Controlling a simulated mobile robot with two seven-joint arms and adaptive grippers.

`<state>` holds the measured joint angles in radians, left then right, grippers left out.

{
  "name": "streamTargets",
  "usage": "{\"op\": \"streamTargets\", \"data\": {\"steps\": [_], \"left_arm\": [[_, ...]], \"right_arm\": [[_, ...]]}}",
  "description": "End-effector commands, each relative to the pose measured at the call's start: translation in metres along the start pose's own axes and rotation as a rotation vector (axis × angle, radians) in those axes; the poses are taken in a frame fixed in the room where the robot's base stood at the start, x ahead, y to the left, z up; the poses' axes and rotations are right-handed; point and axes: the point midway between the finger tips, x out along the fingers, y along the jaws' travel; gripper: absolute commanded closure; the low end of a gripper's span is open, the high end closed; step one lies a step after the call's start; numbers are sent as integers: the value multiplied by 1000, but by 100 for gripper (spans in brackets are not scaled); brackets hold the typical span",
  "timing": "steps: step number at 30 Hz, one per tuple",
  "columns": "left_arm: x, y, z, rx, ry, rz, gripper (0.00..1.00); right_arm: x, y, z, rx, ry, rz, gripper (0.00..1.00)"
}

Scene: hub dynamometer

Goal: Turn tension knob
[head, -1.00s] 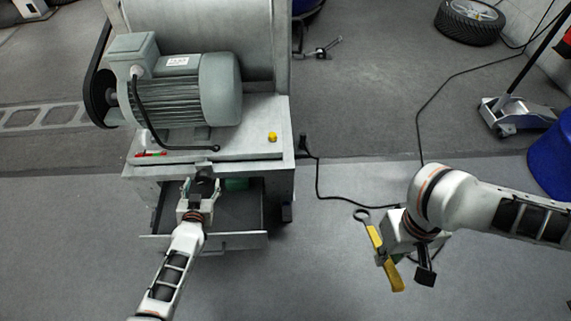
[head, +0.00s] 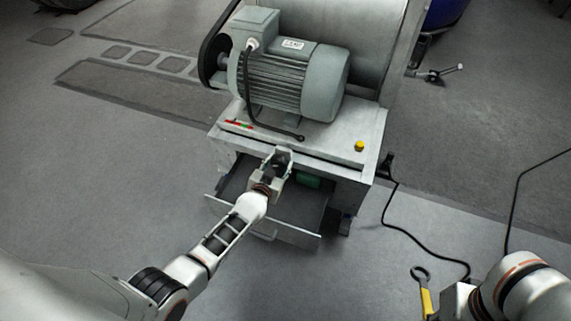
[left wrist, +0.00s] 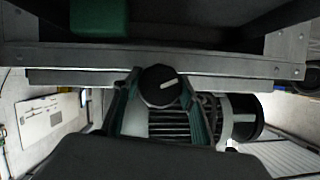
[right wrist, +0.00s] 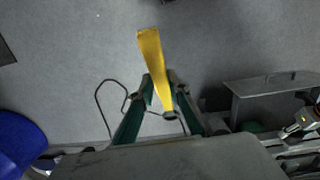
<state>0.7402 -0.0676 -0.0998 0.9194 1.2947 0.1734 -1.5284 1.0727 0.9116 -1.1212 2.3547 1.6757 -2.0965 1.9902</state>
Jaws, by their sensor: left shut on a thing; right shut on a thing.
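The tension knob (left wrist: 160,86) is a round black knob with a white pointer mark, seen in the left wrist view. My left gripper (head: 278,158) is at the front of the dynamometer cabinet, just above the pulled-out drawer. Its two green fingers (left wrist: 160,92) stand on either side of the knob and are shut on it. In the head view the gripper hides most of the knob. My right gripper (right wrist: 159,92) is shut on a yellow-handled tool (right wrist: 152,62) with a dark ring end, held over bare floor away from the machine. In the head view the tool (head: 426,302) is cut off by the bottom edge.
The grey motor (head: 290,82) sits on top of the cabinet (head: 330,143), with a yellow button (head: 359,146) at its right. The open drawer (head: 268,222) juts out below my left gripper. A black cable (head: 400,228) runs over the floor at right.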

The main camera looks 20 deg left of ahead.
Motion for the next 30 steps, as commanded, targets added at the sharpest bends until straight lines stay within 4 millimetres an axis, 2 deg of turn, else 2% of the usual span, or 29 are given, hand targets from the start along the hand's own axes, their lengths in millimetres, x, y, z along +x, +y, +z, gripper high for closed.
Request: {"op": "streamTargets", "data": {"steps": [8,18,30], "left_arm": [[0,1,-2,67,1,-26,80],[0,1,-1,300,-1,-123,80],[0,2,5,585,-6,-239,80]], "right_arm": [[-8,0,-3,0,15,0,100],[-23,0,-9,0,41,0,100],[-9,0,-4,0,16,0,100]]}}
